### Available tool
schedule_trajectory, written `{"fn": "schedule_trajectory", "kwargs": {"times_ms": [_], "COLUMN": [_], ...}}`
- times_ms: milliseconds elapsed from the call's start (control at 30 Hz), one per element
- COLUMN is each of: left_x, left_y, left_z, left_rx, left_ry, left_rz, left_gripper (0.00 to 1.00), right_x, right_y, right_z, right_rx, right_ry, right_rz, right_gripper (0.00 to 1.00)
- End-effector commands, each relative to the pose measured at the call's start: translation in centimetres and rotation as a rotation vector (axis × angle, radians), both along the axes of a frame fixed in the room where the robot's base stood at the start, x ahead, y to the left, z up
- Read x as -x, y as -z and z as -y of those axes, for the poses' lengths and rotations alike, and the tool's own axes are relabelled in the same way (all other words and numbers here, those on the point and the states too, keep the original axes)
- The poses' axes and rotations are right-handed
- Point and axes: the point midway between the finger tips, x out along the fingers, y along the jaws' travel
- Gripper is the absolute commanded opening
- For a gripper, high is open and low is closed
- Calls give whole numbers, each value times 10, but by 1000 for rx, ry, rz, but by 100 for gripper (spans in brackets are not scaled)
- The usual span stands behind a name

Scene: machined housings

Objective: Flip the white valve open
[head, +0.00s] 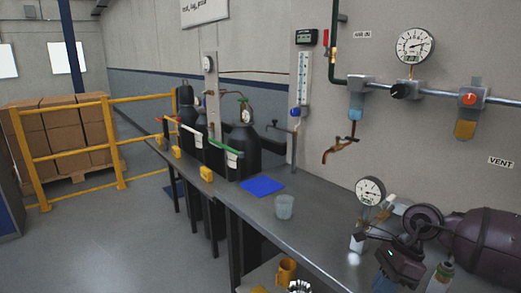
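A row of coloured levers stands along the far left part of the bench, in front of dark gas cylinders (243,150). The white valve lever (190,130) appears in the middle, between a red lever (171,119) and a green lever (225,147). It is small, and I cannot tell its exact position. My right gripper (396,268) is dark and low at the right, above the near bench, far from the levers. Its fingers are not clear enough to tell open from shut.
A clear cup (284,206) and blue mat (262,186) lie on the bench. A gauge (370,191) stands near my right arm. An orange mug (286,271) sits below. Wall pipes (440,93) run at right. Yellow railing (110,135) is at left, beside open floor.

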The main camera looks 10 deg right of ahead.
Motion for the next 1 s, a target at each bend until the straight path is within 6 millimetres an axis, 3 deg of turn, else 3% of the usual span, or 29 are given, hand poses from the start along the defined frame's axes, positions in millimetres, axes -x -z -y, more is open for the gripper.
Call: {"fn": "schedule_trajectory", "kwargs": {"times_ms": [33,200,300,400,533,667,767,900,933,1000], "left_x": [-1,-2,-1,0,4,7,9,8,8,7], "left_y": [-2,-3,-4,-4,-3,-1,0,-2,-2,-4], "left_z": [0,0,0,0,0,-1,-1,-1,-1,-1], "left_rx": [0,1,2,4,4,3,4,3,3,4], "left_ry": [0,-1,-2,-5,-8,-11,-12,-11,-11,-11], "left_rz": [4,6,7,5,-2,-9,-13,-11,-9,-6], "left_gripper": [43,43,43,43,43,43,43,43,43,43], "right_x": [12,36,43,45,45,47,55,82,91,113], "right_y": [14,27,26,24,27,45,67,112,123,148], "right_z": [-30,-103,-131,-145,-144,-127,-108,-78,-72,-61], "right_rx": [-140,-572,-805,-1023,-1276,-1486,-1623,-1785,1808,1610], "right_ry": [55,325,521,743,1062,1395,1664,2071,-2156,-2036], "right_rz": [-45,-212,-337,-479,-682,-896,-1066,-1333,1389,1318], "right_gripper": [0,0,0,0,0,0,0,0,0,0]}}
